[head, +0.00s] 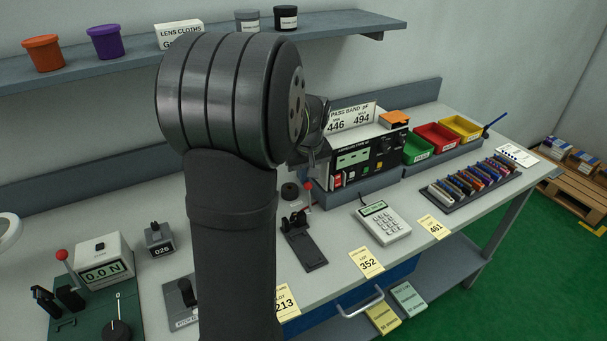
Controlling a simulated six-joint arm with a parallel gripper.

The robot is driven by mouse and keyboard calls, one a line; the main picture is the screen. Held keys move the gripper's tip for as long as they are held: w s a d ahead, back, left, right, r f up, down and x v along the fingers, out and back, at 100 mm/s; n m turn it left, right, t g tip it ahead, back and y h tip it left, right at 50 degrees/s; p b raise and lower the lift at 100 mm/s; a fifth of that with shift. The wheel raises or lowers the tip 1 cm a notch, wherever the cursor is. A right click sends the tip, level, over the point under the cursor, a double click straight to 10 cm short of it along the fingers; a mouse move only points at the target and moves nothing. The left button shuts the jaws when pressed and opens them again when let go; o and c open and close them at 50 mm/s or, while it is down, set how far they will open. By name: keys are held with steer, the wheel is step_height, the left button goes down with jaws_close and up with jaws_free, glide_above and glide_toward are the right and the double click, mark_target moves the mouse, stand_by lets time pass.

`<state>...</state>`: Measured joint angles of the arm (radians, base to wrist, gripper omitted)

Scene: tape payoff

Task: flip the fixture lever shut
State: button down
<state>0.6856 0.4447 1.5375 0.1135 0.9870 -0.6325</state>
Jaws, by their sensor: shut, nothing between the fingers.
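A black fixture (304,247) with a flat base plate lies on the bench, just right of my arm. Its lever, topped by a red ball (308,187), stands roughly upright at the fixture's back end. My gripper (311,163) is just above the red ball, pointing down, and is shut with nothing in it. My arm partly hides the gripper, and I cannot tell whether it touches the lever. A second red-ball lever (62,255) stands at far left by a gauge (104,262) reading 0.0 N.
Behind the fixture stands a black meter (368,160). A calculator (384,222) is to its right, then a rack of coloured parts (477,184) and green, red and yellow bins (437,137). Lot cards (366,264) line the front edge. My arm covers the bench's middle.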

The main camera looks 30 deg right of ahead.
mark_target(311, 188)
steer(key=shift+s+r+t, duration=0.25)
steer(key=shift+s+t, duration=0.85)
steer(key=shift+s, duration=0.1)
steer(key=s+t, duration=0.2)
steer(key=shift+s+t, duration=0.2)
steer(key=shift+t, duration=0.1)
steer(key=s+f+t, duration=0.4)
steer(key=s, duration=0.3)
steer(key=shift+s, duration=0.15)
steer(key=shift+s+f, duration=0.1)
steer(key=shift+f, duration=0.05)
steer(key=s+r, duration=0.3)
steer(key=s, duration=0.6)
steer(key=shift+a, duration=0.15)
